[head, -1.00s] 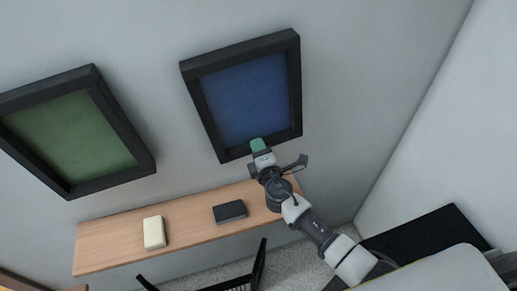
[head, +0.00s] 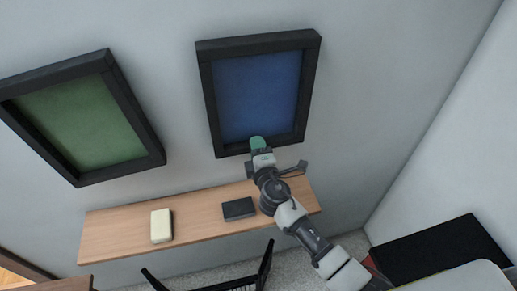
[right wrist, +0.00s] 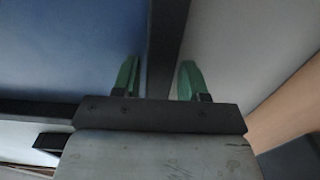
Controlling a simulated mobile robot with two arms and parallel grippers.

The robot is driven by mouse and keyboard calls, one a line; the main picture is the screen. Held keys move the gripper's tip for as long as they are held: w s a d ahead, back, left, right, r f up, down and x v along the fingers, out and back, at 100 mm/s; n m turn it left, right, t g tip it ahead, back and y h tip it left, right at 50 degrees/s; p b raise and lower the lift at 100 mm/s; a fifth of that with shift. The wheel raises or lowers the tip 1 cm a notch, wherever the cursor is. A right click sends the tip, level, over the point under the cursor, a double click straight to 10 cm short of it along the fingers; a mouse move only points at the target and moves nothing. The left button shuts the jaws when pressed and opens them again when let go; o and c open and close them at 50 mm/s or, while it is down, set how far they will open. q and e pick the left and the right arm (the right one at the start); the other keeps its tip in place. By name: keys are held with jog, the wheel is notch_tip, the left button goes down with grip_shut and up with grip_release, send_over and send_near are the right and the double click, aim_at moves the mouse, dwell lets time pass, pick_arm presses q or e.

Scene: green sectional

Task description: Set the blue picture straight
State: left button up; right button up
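The blue picture (head: 258,95) in its black frame hangs on the wall in the head view. Its lower edge runs about parallel to the shelf below. Exact contact is hard to see. My left gripper is not in view.
A green picture (head: 80,122) in a black frame hangs to the left. A wooden shelf (head: 200,215) below holds a cream box (head: 161,226) and a dark box (head: 238,209). A black chair (head: 240,283) stands beneath. Bare wall is free right of the blue picture.

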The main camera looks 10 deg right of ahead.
jog(key=shift+o, duration=0.7)
jog(key=s+b, duration=0.2)
jog(key=s, duration=0.8)
jog(key=shift+s+d, duration=0.15)
jog(key=shift+s, duration=0.25)
